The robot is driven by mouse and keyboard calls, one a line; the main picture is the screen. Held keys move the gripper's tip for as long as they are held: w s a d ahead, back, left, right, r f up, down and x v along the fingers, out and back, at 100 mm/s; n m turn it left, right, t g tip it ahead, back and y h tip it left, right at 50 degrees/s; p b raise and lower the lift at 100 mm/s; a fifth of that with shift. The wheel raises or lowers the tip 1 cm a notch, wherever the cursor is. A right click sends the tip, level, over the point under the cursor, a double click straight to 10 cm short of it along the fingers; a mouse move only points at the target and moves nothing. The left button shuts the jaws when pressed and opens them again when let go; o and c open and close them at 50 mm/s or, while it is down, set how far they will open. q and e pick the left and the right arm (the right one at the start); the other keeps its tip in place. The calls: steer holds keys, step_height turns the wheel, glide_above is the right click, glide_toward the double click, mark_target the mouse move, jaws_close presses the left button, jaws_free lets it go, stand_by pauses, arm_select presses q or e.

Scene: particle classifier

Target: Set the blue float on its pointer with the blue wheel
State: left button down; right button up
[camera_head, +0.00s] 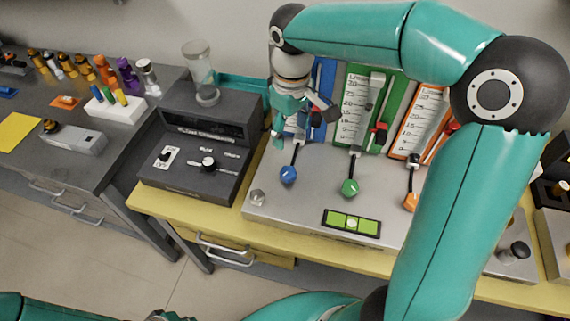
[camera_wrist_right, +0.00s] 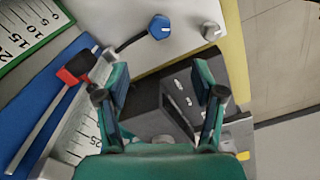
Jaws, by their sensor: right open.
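The blue wheel (camera_head: 288,175) is a blue knob on a black stem at the left of the grey flowmeter bench. It also shows at the top of the right wrist view (camera_wrist_right: 160,27). My right gripper (camera_head: 298,128) is open and empty, above and behind the wheel, in front of the blue panel (camera_head: 324,82). In the right wrist view its fingers (camera_wrist_right: 160,82) are apart, with the wheel beyond them. A red and black pointer (camera_wrist_right: 74,70) sits beside the blue panel's scale tube. I cannot make out the blue float.
A green wheel (camera_head: 350,187) and an orange wheel (camera_head: 410,202) stand to the right, below their panels. A black control box (camera_head: 195,150) with a glass jar (camera_head: 200,75) is close on the left.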

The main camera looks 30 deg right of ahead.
mark_target(288, 171)
steer(key=f, duration=1.5)
steer(key=shift+w+a+f+p, duration=0.1)
steer(key=shift+w+f+p, duration=0.15)
steer(key=shift+w+p, duration=0.1)
steer(key=c, duration=1.1)
steer(key=shift+n, duration=0.8)
steer(key=shift+c, duration=0.2)
steer(key=o, duration=1.1)
steer(key=shift+o, duration=0.2)
